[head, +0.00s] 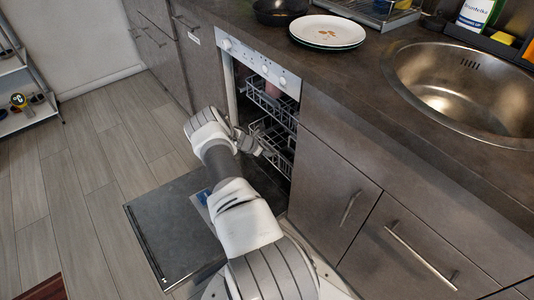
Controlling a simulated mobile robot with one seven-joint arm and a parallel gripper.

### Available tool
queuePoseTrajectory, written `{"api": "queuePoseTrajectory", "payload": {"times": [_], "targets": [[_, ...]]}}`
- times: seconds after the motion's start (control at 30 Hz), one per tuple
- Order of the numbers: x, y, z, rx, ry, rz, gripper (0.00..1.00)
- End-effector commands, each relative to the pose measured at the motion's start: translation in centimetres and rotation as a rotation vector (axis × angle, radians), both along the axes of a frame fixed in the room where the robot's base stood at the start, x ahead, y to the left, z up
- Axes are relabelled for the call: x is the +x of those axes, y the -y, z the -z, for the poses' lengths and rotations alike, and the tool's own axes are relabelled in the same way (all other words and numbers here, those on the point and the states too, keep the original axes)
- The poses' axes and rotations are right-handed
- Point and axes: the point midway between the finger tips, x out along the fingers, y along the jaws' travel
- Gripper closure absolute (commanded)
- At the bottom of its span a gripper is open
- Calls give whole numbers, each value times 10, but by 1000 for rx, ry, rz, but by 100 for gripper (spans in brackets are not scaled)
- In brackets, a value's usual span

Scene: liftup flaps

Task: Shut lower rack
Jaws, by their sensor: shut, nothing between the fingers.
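The dishwasher stands open under the counter, with its door (178,228) folded down flat near the floor. The lower rack (279,143) is a wire basket inside the opening, its front part at the dishwasher's mouth. How deep it sits is partly hidden by my arm. The upper rack (271,101) shows above it. My gripper (262,148) is at the front of the lower rack, shut and empty, with its fingertips close to the wires. I cannot tell whether it touches them.
The counter above holds plates (327,32), a dark pan (279,11) and a sink (470,90). Drawers with bar handles (420,255) flank the dishwasher on the right. The wooden floor (85,190) at the left is clear up to a shelf (25,105).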

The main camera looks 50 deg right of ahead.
Motion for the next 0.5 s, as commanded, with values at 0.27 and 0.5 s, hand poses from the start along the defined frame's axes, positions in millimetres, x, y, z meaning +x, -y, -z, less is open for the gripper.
{"api": "queuePoseTrajectory", "payload": {"times": [0.27, 0.5], "targets": [[19, -35, -15, 0, 1, -1, 100], [27, -69, -61, 0, 0, 1, 100]]}}
